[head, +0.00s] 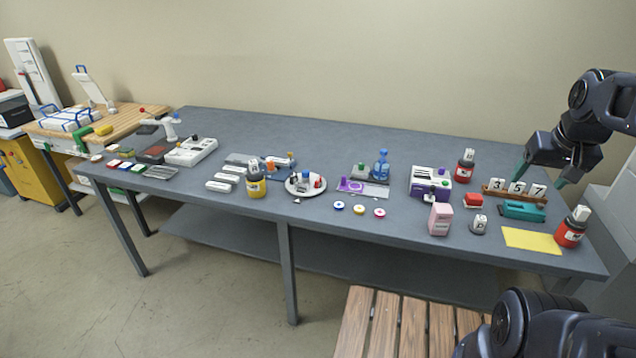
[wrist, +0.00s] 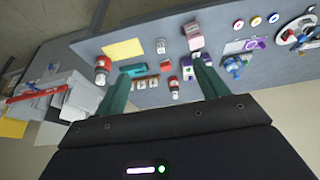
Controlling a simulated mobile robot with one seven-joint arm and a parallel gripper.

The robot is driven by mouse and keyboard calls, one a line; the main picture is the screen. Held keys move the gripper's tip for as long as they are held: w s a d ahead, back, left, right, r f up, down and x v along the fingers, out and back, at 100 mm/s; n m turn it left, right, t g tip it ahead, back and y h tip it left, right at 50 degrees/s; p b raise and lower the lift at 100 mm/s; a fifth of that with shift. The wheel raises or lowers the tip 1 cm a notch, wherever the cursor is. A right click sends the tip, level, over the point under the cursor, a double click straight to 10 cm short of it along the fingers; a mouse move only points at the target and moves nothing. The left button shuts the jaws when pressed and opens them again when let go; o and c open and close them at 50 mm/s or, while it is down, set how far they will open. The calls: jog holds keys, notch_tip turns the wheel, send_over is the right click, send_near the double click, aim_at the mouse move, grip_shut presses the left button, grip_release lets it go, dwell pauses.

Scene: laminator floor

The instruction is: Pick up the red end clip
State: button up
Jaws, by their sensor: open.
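The red end clip looks to be the small red block (head: 473,201) on the grey table, toward its right end, left of the teal tool. It also shows in the wrist view (wrist: 165,66), between the two fingers in the picture. My gripper (head: 541,177) is open and empty, with green fingers. It hangs above the back right of the table, near the number rack and to the right of the clip. In the wrist view, my gripper (wrist: 160,68) has its fingers wide apart.
Near the clip are a wooden number rack (head: 515,194), a teal tool (head: 523,211), a pink carton (head: 440,219), a purple-and-white device (head: 430,184), a grey round weight-like piece (head: 478,225) and red bottles (head: 464,166). A yellow sheet (head: 531,240) lies in front. The table's back strip is clear.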

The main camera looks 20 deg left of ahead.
jog(key=w+a+r+n+g, duration=0.15)
jog(key=w+a+n, duration=0.25)
jog(key=w+a, duration=0.5)
jog(key=w+a+r+n, duration=0.25)
jog(key=w+a, duration=0.35)
jog(key=w, duration=0.6)
jog(key=n+g, duration=0.3)
jog(key=n, duration=0.9)
send_over(318, 178)
notch_tip(318, 178, down, 27)
jog(key=shift+m, duration=0.25)
notch_tip(318, 178, down, 10)
jog(key=shift+s+d, duration=0.1)
jog(key=shift+s, duration=0.05)
